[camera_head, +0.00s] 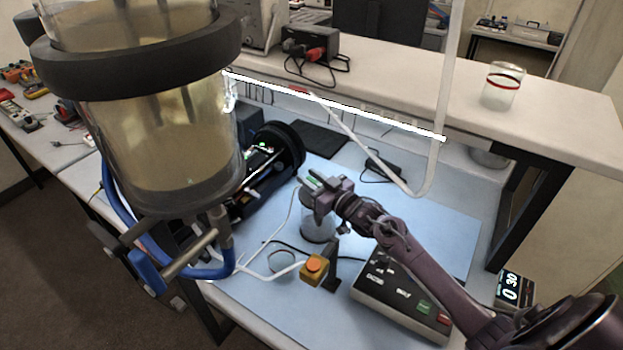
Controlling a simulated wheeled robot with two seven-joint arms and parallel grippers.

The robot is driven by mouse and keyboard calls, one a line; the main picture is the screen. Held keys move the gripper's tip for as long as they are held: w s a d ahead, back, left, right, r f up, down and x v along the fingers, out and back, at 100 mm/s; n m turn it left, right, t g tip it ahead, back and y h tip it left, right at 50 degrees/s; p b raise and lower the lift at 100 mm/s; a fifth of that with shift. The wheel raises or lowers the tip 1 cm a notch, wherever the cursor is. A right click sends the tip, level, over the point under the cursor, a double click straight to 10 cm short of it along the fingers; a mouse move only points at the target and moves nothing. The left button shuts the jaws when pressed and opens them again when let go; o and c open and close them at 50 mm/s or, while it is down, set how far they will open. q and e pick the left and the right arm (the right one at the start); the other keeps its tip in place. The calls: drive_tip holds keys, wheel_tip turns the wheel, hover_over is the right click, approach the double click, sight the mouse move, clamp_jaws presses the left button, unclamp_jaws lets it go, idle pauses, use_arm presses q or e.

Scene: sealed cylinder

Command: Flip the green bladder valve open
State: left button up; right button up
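My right gripper (316,189) reaches in from the lower right over the blue mat. Its fingers are at a small green part (314,181), which may be the green bladder valve. That part is on top of, or just above, a small clear cylinder (318,222) that stands on the mat. The fingers cover much of the green part, so I cannot tell whether they touch it, whether they are open or shut, or how the valve is set. My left gripper does not show. A large clear cylinder (165,140) with a black ring fills the upper left.
A control box (402,297) with green and red buttons sits under my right forearm. An orange-topped yellow button box (315,268) stands left of it. A dark tubular device (270,160) lies behind. White tubing (385,178) hangs from above. The mat's right side (452,225) is clear.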

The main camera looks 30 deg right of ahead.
clamp_jaws()
drive_tip(key=n+y+b, duration=0.1)
drive_tip(key=n+g+y+b, duration=0.1)
drive_tip(key=b, duration=0.1)
drive_tip(key=shift+a+f+y, duration=0.15)
drive_tip(key=shift+f+y, duration=0.15)
drive_tip(key=shift+y, duration=0.1)
drive_tip(key=shift+a+n+g+y+b, duration=0.1)
drive_tip(key=shift+n+g+y+b, duration=0.2)
drive_tip(key=shift+y+b, duration=0.15)
drive_tip(key=shift+s+a+r+n+y, duration=0.15)
drive_tip(key=shift+r+n+y, duration=0.1)
drive_tip(key=shift+n, duration=0.05)
drive_tip(key=shift+o, duration=1)
unclamp_jaws()
